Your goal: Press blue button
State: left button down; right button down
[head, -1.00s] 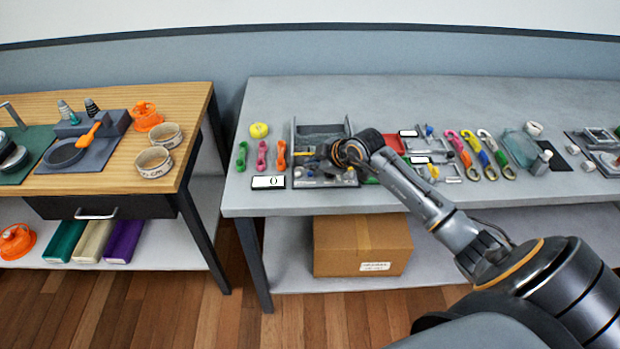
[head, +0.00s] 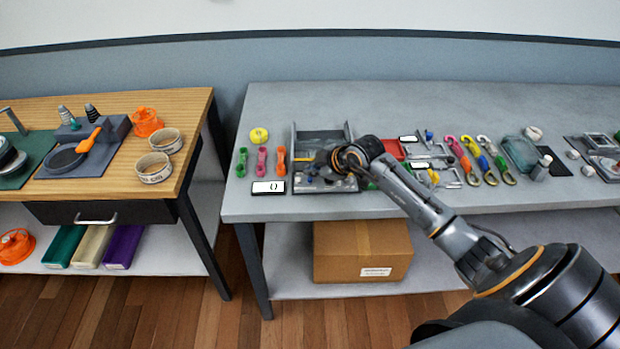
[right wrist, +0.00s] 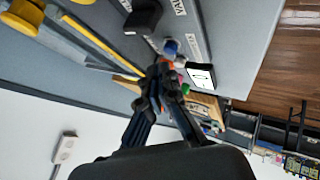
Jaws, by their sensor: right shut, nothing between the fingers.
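A grey control panel (head: 325,184) lies at the front of the grey table, partly covered by my right gripper (head: 322,160). The right gripper is shut and empty, pointing down over the panel. In the right wrist view its fingertips (right wrist: 163,74) meet just beside a small blue piece (right wrist: 170,47), which looks like the blue button. Whether they touch it I cannot tell. Red and green bits (right wrist: 186,89) show close to the tips. A white display (head: 269,187) stands left of the panel; it also shows in the right wrist view (right wrist: 202,78). My left gripper is out of view.
A grey tray (head: 297,140) stands behind the panel. Pink, green and orange straps or links (head: 262,160) lie left of it. Carabiners (head: 487,163) and a red bin (head: 391,150) lie to the right. A cardboard box (head: 362,252) sits on the lower shelf. A wooden table (head: 185,105) stands left.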

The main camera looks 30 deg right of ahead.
jog(key=shift+f, duration=0.15)
dwell(0.3)
jog(key=shift+f, duration=0.25)
jog(key=shift+f, duration=0.45)
dwell(0.5)
dwell(0.3)
jog(key=shift+r+p, duration=0.8)
jog(key=shift+r, duration=0.05)
notch_tip(320, 180, up, 5)
jog(key=p, duration=0.5)
